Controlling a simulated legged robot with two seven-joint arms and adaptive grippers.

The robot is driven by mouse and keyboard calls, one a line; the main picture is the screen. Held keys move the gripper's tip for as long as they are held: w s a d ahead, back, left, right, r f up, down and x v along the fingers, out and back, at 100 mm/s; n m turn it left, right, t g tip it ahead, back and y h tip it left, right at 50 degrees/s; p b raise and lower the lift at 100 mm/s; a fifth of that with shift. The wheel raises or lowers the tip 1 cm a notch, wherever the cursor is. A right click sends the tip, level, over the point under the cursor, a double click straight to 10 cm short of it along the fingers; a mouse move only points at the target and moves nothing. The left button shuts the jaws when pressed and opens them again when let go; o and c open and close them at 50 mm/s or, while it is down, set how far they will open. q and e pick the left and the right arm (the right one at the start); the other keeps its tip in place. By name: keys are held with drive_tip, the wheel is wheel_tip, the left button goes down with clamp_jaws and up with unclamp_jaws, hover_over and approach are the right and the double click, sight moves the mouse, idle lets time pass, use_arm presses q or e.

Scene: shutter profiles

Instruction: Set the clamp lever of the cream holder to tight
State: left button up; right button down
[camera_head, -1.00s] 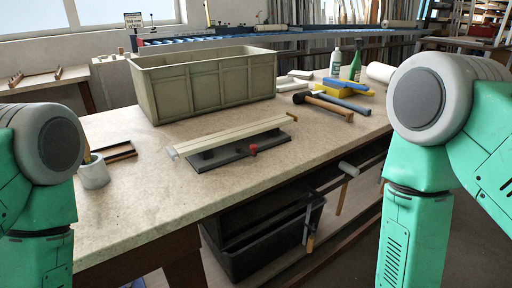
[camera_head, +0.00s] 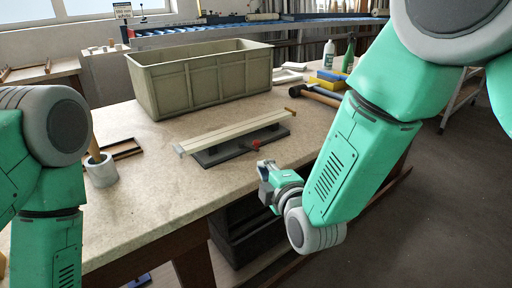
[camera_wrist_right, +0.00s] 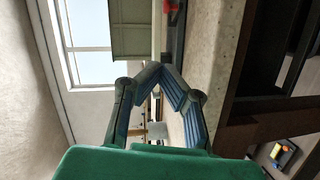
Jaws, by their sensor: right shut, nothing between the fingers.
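The cream holder is a long cream profile (camera_head: 232,132) on a dark base plate (camera_head: 215,157), lying on the bench in front of the crate. Its clamp lever (camera_head: 255,144) is a small red part at the right front of the base; its exact setting is too small to tell. Red also shows at the top edge of the right wrist view (camera_wrist_right: 172,18). My right gripper (camera_head: 264,170) is shut and empty, just off the bench's front edge, nearer to me than the lever and apart from it. Its fingers show in the right wrist view (camera_wrist_right: 168,72). My left gripper is out of view.
A large olive crate (camera_head: 205,85) stands behind the holder. A grey cup (camera_head: 101,171) and a dark wooden frame (camera_head: 125,149) are at the left. A hammer (camera_head: 318,96), a yellow block (camera_head: 325,83) and bottles (camera_head: 329,54) are at the back right. The front bench top is clear.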

drive_tip(key=x, duration=0.9)
drive_tip(key=shift+w+f+b, duration=0.1)
drive_tip(key=shift+w+b, duration=0.2)
drive_tip(key=shift+w, duration=0.05)
drive_tip(key=shift+w+d+f, duration=0.15)
drive_tip(key=shift+w+d, duration=0.05)
drive_tip(key=shift+w, duration=0.4)
drive_tip(key=shift+w+d+f, duration=0.15)
drive_tip(key=shift+w, duration=0.4)
drive_tip(key=shift+w+d+f, duration=0.15)
drive_tip(key=shift+w+d, duration=0.05)
drive_tip(key=shift+w, duration=0.45)
drive_tip(key=shift+d, duration=0.1)
